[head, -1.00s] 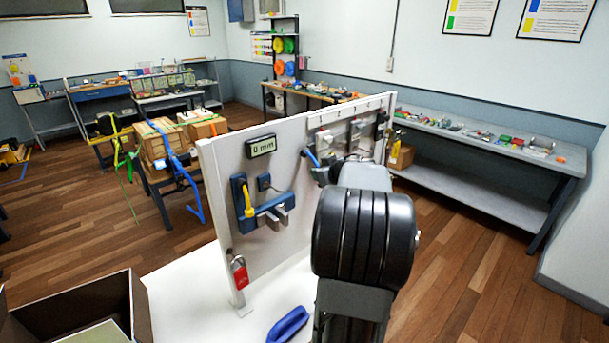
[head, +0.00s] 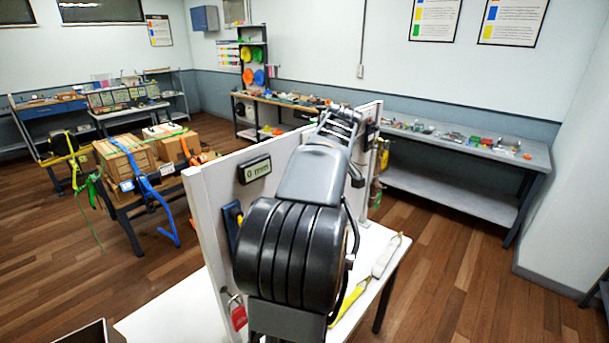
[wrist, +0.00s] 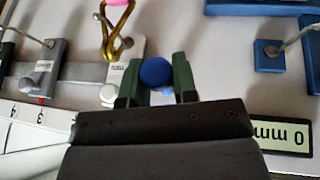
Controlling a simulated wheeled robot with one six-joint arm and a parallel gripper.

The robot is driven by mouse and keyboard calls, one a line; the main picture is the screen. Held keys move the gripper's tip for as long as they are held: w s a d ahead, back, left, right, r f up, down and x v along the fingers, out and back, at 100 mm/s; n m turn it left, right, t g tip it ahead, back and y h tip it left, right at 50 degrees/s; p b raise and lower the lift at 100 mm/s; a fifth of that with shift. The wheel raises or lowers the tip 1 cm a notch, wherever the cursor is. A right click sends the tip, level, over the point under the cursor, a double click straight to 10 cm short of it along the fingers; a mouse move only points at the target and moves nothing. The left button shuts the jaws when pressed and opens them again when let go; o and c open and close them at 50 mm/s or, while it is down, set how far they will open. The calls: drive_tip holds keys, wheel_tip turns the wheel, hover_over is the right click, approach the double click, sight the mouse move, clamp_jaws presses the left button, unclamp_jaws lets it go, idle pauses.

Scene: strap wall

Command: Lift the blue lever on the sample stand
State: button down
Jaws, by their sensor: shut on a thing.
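The blue lever's round knob (wrist: 156,72) sits between the two dark green fingers of my gripper (wrist: 159,66) in the wrist view. The fingers are closed against its sides. The lever's shaft and pivot are mostly hidden behind the knob and gripper. In the head view my gripper (head: 343,122) is by the top edge of the white upright panel (head: 205,180) of the stand. My arm hides the lever and much of the panel there.
The panel carries a 0 mm display (head: 257,169), which also shows upside down in the wrist view (wrist: 278,133). A brass-coloured hook (wrist: 116,28) and metal clamp (wrist: 42,70) are close to the fingers. A red padlock (head: 237,313) hangs low on the panel.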

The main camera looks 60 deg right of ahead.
drive_tip(key=shift+r, duration=0.2)
idle(0.4)
drive_tip(key=c, duration=0.9)
unclamp_jaws()
drive_tip(key=shift+w, duration=0.1)
drive_tip(key=v, duration=1.3)
drive_tip(key=shift+r, duration=0.45)
drive_tip(key=shift+w, duration=0.1)
